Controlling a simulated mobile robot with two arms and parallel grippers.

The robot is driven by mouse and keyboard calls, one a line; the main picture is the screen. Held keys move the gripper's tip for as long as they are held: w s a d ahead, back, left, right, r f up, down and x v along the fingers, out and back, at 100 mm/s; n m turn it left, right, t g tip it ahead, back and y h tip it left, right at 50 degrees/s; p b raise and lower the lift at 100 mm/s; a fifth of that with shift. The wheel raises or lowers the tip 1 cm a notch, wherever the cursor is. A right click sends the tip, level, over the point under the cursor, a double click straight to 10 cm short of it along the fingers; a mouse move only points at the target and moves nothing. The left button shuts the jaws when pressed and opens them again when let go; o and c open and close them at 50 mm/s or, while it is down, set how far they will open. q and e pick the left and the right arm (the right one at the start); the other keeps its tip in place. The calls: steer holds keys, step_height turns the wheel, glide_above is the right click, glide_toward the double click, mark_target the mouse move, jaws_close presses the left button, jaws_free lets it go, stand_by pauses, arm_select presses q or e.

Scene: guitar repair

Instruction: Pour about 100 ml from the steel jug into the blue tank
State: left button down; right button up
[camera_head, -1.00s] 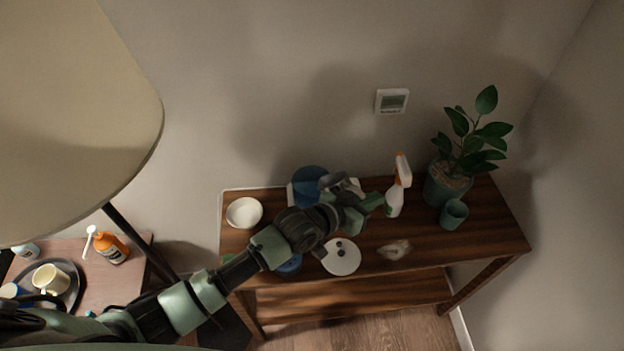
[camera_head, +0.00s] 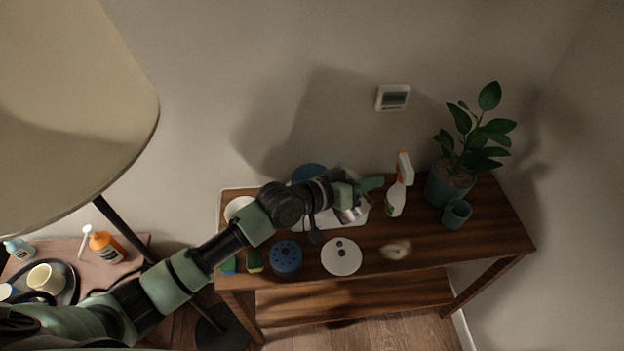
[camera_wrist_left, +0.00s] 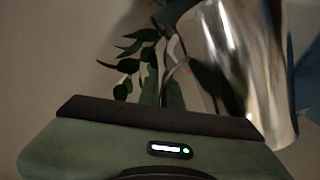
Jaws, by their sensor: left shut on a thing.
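The steel jug (camera_head: 353,214) is held by my left gripper (camera_head: 355,198) above the wooden table, in front of the blue tank. In the left wrist view the shiny jug (camera_wrist_left: 245,65) fills the upper right and looks tilted; its mouth and contents cannot be seen. The fingers on its handle are mostly hidden. The blue tank (camera_head: 308,172) stands at the back of the table, partly covered by my left arm. A blue surface also shows at the right edge of the left wrist view. My right gripper is not in view.
A white spray bottle (camera_head: 397,190), a potted plant (camera_head: 450,185) and a teal cup (camera_head: 456,213) stand to the right. A white lid-like disc (camera_head: 341,258) and a blue perforated disc (camera_head: 286,259) lie in front. My arm partly hides a white bowl (camera_head: 236,207).

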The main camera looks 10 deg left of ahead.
mark_target(354, 173)
arm_select(q)
steer(key=shift+a+r, duration=0.1)
steer(key=shift+w+a+n+b, duration=0.15)
steer(key=shift+n+b, duration=0.15)
steer(key=shift+b, duration=0.3)
steer(key=shift+w+r+h+b, duration=0.1)
steer(key=shift+r+h+b, duration=0.05)
steer(key=shift+h+b, duration=0.15)
steer(key=shift+w+a+r+n+h+b, duration=0.2)
steer(key=shift+a+r+n+b, duration=0.1)
steer(key=shift+r+n+b, duration=0.15)
steer(key=shift+w+a+r+n+h+b, duration=0.1)
steer(key=shift+w+a+r+n+b, duration=0.05)
steer(key=shift+a+r+n+b, duration=0.2)
stand_by(1.1)
